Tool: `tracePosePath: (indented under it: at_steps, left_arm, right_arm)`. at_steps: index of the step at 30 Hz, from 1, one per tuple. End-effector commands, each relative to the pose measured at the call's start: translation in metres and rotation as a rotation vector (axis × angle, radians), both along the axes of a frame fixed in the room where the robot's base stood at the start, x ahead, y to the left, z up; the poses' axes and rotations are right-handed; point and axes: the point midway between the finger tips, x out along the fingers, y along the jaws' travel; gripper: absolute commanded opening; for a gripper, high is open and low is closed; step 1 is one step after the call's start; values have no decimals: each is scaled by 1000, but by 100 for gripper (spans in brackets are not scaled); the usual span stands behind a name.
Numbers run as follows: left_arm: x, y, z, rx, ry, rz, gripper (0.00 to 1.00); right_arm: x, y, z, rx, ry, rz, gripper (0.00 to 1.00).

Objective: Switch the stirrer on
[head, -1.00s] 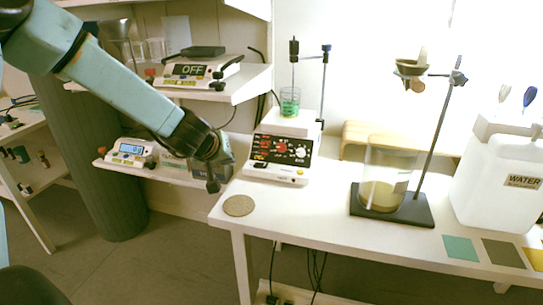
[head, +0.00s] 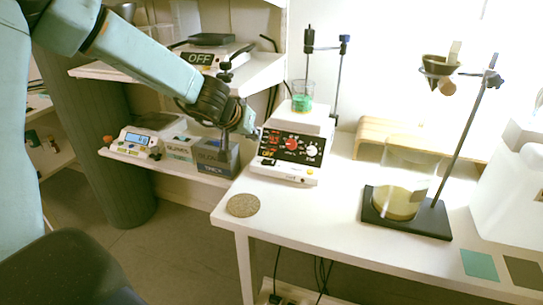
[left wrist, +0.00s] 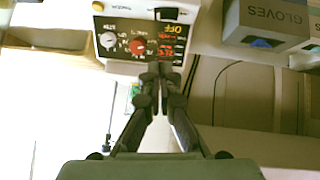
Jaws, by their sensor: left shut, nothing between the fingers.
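The stirrer (head: 288,150) is a white hotplate unit with a black front panel, red displays and knobs, standing at the left end of the white table. Its panel also shows upside down in the left wrist view (left wrist: 145,38), with orange OFF lettering and a black switch (left wrist: 175,14) near its lower edge. A beaker of green liquid (head: 301,103) stands on its plate. My left gripper (head: 250,132) is shut and empty, close to the left side of the panel. Its fingertips (left wrist: 158,70) overlap the panel's edge in the left wrist view; I cannot tell whether they touch.
A glove box (head: 215,157) and a small scale (head: 137,144) are on the lower shelf at left. A round cork mat (head: 243,205) lies at the table's front left corner. A stand base (head: 432,222) with a large beaker (head: 400,200) is to the right.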

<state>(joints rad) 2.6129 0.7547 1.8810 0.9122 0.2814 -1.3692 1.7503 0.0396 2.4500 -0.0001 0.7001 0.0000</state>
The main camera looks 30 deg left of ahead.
Motion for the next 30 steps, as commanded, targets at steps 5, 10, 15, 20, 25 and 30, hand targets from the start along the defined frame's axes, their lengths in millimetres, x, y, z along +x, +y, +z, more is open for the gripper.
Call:
tracePosePath:
  at_steps: [5,10,15,20,25,30]
  left_arm:
    - [0,0,0,5,0,-5,0]
    - [2,-1,-1,6,1,-6,0]
    - [10,0,-10,8,2,-6,0]
    - [25,1,-25,10,2,-6,0]
    - [43,2,-42,8,2,-6,0]
    - [65,5,-64,9,3,-7,0]
  right_arm:
    - [0,0,0,0,1,-1,40]
    - [0,0,-1,0,1,-1,40]
    - [0,0,-10,0,1,0,40]
    - [0,0,-25,0,0,0,40]
    - [0,0,-40,0,0,0,40]
    - [0,0,-53,0,0,0,40]
